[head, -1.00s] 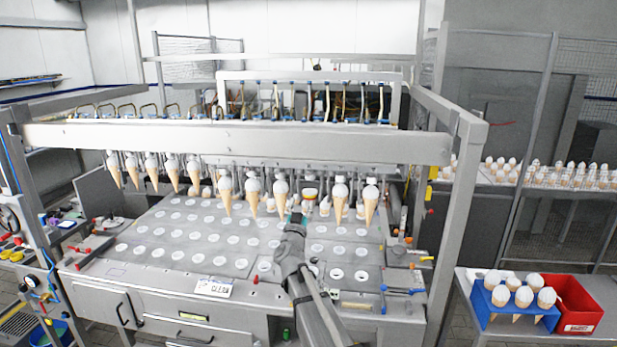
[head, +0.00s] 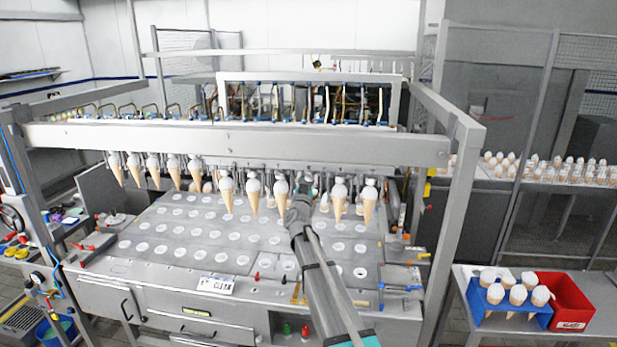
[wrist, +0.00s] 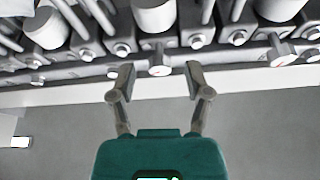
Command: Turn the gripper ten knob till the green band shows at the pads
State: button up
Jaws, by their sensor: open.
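In the wrist view my gripper (wrist: 157,76) is open and empty, its two fingers spread below a row of small knobs. A grey knob with a pale face and a small red mark (wrist: 160,63) sits just beyond and between the fingertips, apart from them as far as I can tell. White cylinders (wrist: 154,14) stand behind the knobs. No green band shows. In the head view my gripper (head: 301,192) is at the hanging row of cones, in a gap between a cone on its left (head: 281,200) and one on its right (head: 340,197). The knob is hidden there.
A similar knob (wrist: 281,50) lies to the right in the wrist view. A metal crossbeam (head: 230,139) spans above the cones. The plate with round holes (head: 180,235) lies below. A blue cone rack (head: 478,305) and red box (head: 570,300) stand at right.

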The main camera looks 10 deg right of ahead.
jog(key=shift+w, duration=0.1)
grip_shut()
dwell(0.3)
jog(key=shift+n, duration=0.3)
jog(key=shift+d+n+t+y, duration=0.1)
jog(key=shift+n+t+y, duration=0.1)
jog(key=shift+n+y, duration=0.75)
jog(key=shift+d+n+t+y, duration=0.1)
jog(key=shift+n+t+y, duration=0.2)
jog(key=shift+n, duration=1.15)
jog(key=shift+a, duration=0.1)
grip_release()
